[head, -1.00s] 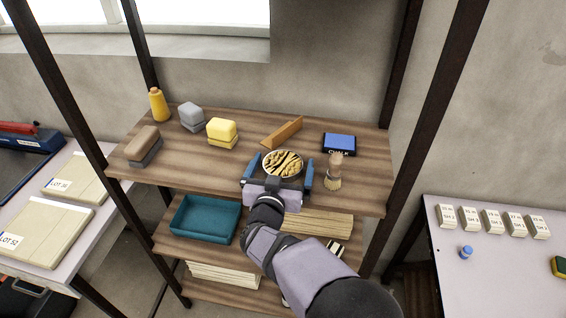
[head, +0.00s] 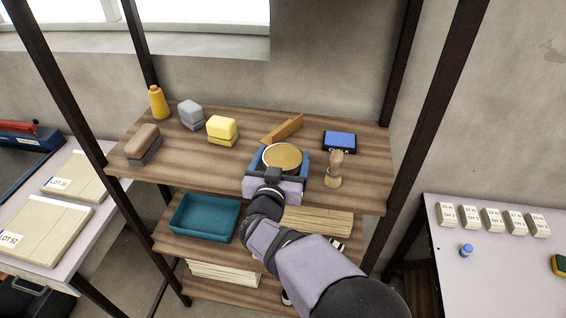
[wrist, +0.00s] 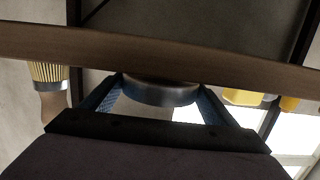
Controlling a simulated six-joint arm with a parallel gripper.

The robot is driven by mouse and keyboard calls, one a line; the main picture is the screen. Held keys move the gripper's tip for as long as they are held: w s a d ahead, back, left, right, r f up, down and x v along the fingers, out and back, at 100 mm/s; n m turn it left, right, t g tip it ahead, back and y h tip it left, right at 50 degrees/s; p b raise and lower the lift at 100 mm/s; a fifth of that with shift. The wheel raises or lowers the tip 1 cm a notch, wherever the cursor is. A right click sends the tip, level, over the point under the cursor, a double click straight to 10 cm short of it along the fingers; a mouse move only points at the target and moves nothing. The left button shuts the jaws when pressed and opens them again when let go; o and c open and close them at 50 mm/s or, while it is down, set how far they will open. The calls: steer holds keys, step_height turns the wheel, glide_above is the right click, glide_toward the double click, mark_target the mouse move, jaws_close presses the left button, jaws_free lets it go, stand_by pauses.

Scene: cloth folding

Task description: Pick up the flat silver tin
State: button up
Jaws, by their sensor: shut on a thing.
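The flat round tin (head: 282,157) is near the front edge of the upper shelf in the head view. Its top looks tan-gold there. In the wrist view its side (wrist: 160,93) looks grey and metallic. My gripper (head: 281,163) reaches in from the front, with one blue finger on each side of the tin, shut on it. In the wrist view the fingers (wrist: 158,100) flank the tin against the brown shelf edge. I cannot tell whether the tin is clear of the shelf.
A yellow block (head: 222,130) is to the left. A teal tray (head: 205,218) is on the shelf below.

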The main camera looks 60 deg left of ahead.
mark_target(282, 156)
step_height(282, 156, up, 9)
steer(key=shift+f+b, duration=0.2)
steer(key=shift+b, duration=0.15)
